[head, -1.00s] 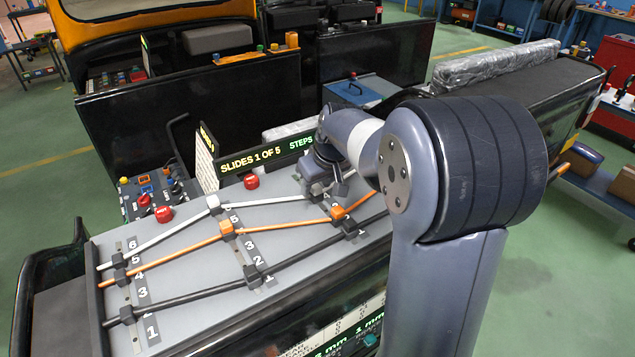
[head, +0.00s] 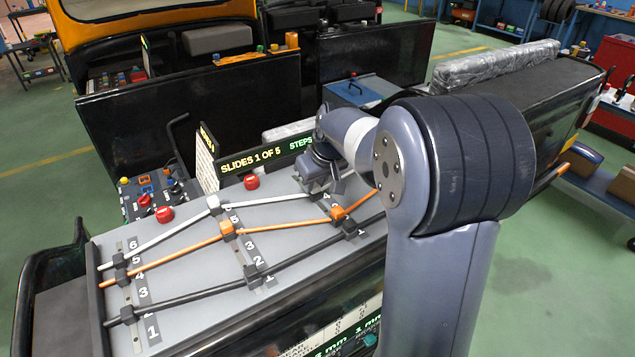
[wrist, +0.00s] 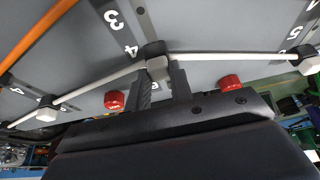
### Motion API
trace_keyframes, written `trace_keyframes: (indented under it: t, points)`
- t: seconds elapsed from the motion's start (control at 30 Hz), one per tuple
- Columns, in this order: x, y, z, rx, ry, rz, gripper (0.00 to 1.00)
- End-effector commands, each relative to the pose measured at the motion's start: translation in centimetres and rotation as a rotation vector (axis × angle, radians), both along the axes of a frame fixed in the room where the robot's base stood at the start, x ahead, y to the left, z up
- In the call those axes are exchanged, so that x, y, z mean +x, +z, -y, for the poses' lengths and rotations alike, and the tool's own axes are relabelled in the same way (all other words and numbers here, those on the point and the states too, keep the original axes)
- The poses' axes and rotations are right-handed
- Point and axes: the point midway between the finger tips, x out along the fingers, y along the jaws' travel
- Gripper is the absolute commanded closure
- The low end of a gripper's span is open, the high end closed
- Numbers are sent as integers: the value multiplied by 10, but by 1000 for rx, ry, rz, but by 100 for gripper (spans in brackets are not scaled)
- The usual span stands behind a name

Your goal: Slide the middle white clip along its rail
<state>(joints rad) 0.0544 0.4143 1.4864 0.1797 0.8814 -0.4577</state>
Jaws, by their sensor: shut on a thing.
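The white rail (head: 270,200) runs in bent stretches over the grey sloping panel (head: 190,280); it also shows in the wrist view (wrist: 215,56). My gripper (wrist: 160,82) has its two fingers closed around a white-faced clip (wrist: 157,66) on this rail, beside the number 4. Another white clip (wrist: 308,65) sits farther right, near a 5, and a further one (wrist: 46,113) lies to the left. In the head view my gripper (head: 322,186) is over the right part of the white rail and hides the held clip. A white clip (head: 213,203) shows left of it.
An orange rail (head: 180,245) and a black rail (head: 190,292) with their own clips run nearer the front. A red button (head: 252,182) stands behind the white rail, near the lit display (head: 255,160). Another red button (wrist: 115,100) is close left of my fingers.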

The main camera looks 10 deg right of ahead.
Motion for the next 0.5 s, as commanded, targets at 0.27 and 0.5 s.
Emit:
trace_keyframes:
  t: [0.27, 0.5]
  points:
    - [31, 2, -10, 0, 1, 0, 100]
    - [33, 1, -11, -1, 1, 2, 100]
